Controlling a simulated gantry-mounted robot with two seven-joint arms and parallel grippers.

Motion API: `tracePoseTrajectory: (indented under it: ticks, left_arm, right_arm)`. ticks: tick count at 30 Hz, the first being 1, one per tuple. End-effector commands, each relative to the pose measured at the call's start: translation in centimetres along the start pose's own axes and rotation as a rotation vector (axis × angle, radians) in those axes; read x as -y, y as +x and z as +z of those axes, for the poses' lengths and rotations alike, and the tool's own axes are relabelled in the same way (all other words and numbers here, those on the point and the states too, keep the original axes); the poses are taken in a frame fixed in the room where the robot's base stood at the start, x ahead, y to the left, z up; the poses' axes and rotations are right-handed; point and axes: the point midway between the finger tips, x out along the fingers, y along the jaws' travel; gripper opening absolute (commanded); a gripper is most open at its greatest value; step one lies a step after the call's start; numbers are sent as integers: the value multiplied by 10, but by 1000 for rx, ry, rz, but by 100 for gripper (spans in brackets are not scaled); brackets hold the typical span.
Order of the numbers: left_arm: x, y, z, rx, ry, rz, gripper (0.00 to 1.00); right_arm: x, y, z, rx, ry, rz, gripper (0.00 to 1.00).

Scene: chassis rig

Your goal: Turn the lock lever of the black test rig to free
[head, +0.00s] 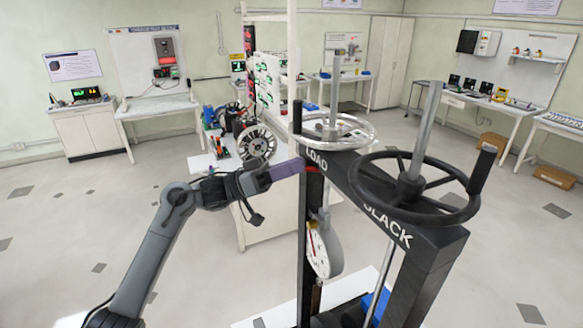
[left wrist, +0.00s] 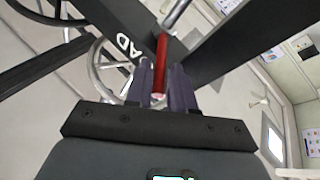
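The black test rig (head: 437,243) stands at the right of the head view, with LOAD and SLACK marked on its top beam. My left gripper (head: 287,170) comes in from the left and reaches the LOAD end of the beam. In the left wrist view the red lock lever (left wrist: 161,66) lies between the two purple fingers of my left gripper (left wrist: 162,82). The fingers flank it closely on both sides and look shut on it. My right gripper is not in view.
A silver handwheel (head: 350,140) and a black handwheel (head: 440,212) sit on top of the rig. A round dial gauge (head: 318,252) hangs below the beam. A white bench with reels (head: 258,145) stands behind. Open floor lies to the left.

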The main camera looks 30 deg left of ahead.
Motion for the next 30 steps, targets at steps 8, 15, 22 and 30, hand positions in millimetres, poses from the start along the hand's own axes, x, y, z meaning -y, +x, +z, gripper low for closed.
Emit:
tracePoseTrajectory:
  ticks: [8,15,22,30]
  left_arm:
    - [0,-4,1,0,1,0,23]
    - [2,-35,4,1,1,-3,23]
    - [2,-74,4,1,1,-1,23]
    - [1,-103,2,1,0,-1,23]
  right_arm:
    - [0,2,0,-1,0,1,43]
    - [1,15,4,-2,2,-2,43]
    - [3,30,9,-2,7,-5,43]
    - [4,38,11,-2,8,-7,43]
